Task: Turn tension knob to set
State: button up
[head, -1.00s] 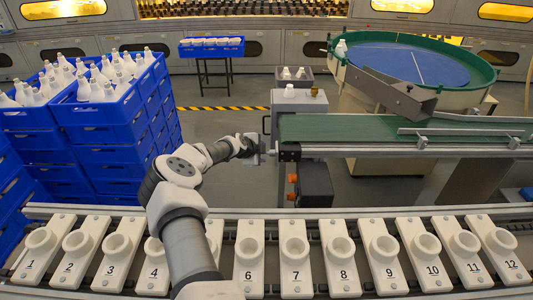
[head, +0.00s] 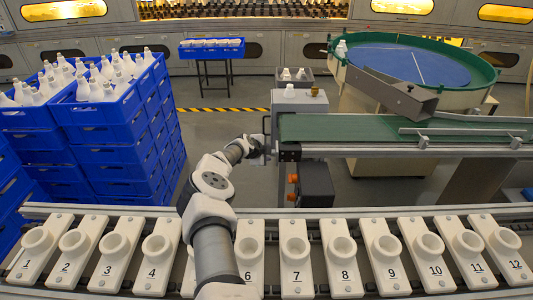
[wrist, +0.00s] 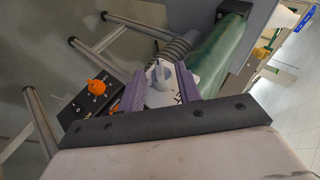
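In the wrist view a pale grey knob (wrist: 160,74) with a raised grip bar sits on a white dial plate with dark marks. It is beside the end of the green conveyor. My gripper (wrist: 161,70) has its two purple fingers on either side of the knob, spread apart, with a little space showing beside it. Whether a finger touches the knob is hard to tell. In the head view my gripper (head: 258,148) is at the left end of the conveyor (head: 390,128), and the knob is hidden there.
A black control box (wrist: 90,95) with an orange knob (wrist: 97,87) is left of my gripper in the wrist view. Numbered white sockets (head: 294,262) line the front rail. Blue crates of bulbs (head: 110,110) stand at the left. A blue turntable (head: 410,65) is behind the conveyor.

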jog(key=c, duration=0.7)
jog(key=shift+o, duration=0.2)
jog(key=t, duration=0.1)
jog(key=m+t+b, duration=0.1)
jog(key=t, duration=0.1)
jog(key=f+t, duration=0.1)
jog(key=shift+s+d+h+b, duration=0.1)
jog(key=shift+s+h+b, duration=0.2)
jog(key=shift+h+b, duration=0.1)
jog(key=o, duration=1)
jog(key=shift+t, duration=0.3)
jog(key=shift+r, duration=0.1)
